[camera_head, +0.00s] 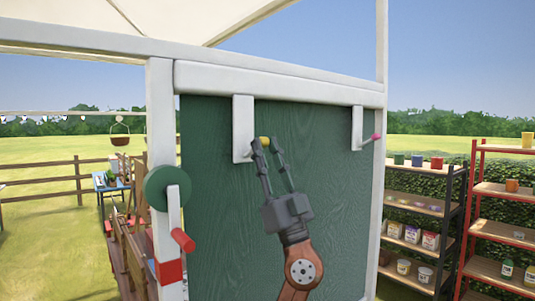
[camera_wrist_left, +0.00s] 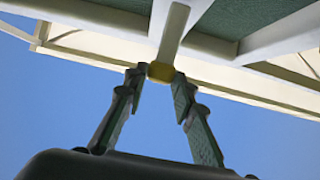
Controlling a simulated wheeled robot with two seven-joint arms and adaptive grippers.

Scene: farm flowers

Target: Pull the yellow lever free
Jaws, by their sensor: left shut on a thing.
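The yellow lever (camera_head: 264,141) sticks out near the lower end of a white bracket (camera_head: 242,120) on the green panel (camera_head: 320,180). In the left wrist view the yellow lever (camera_wrist_left: 161,72) sits between the fingertips, below the white bracket (camera_wrist_left: 171,30). My left gripper (camera_head: 267,146) reaches up to it from below and is shut on it. The same gripper (camera_wrist_left: 161,78) shows from behind in the wrist view, with a finger on each side of the lever. My right gripper is not in view.
A second white bracket (camera_head: 357,127) with a pink-tipped lever (camera_head: 376,136) hangs to the right. A green wheel (camera_head: 167,188) with a red handle (camera_head: 183,240) is on the left post. Shelves (camera_head: 422,205) with pots stand at right.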

